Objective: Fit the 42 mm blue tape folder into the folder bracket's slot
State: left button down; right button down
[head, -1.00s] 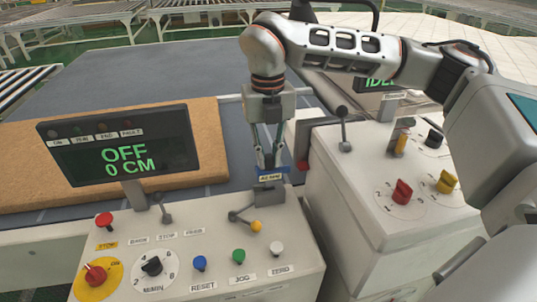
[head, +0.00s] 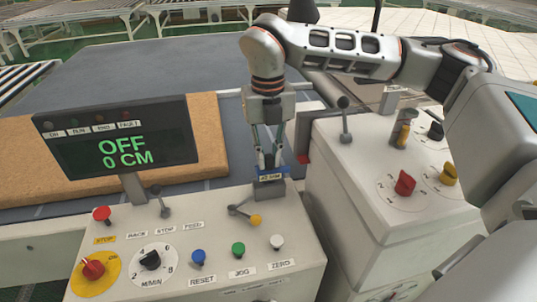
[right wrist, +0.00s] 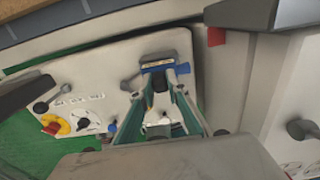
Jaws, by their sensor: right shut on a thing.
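The blue tape folder (head: 273,172), with a pale label on its front, is in my right gripper (head: 271,160). The gripper points down and is shut on the folder. The grey folder bracket (head: 268,189) stands on the console's back edge, directly below the folder. The folder is at the bracket's top; I cannot tell whether it is inside the slot or just above it. In the right wrist view, the blue folder (right wrist: 182,69) shows at the tips of the gripper (right wrist: 161,80), whose fingers partly hide it. My left gripper is not in view.
A display (head: 118,148) reading "OFF 0 CM" stands left. A second control cabinet (head: 365,180) stands close on the right. A brown mattress slab (head: 207,140) lies behind.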

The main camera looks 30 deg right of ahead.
jog(key=shift+f+b, duration=0.55)
jog(key=shift+f, duration=0.4)
jog(key=c, duration=1.9)
grip_release()
jog(key=shift+r, duration=0.1)
notch_tip(320, 180, up, 12)
jog(key=shift+f, duration=0.1)
jog(key=shift+s, duration=0.1)
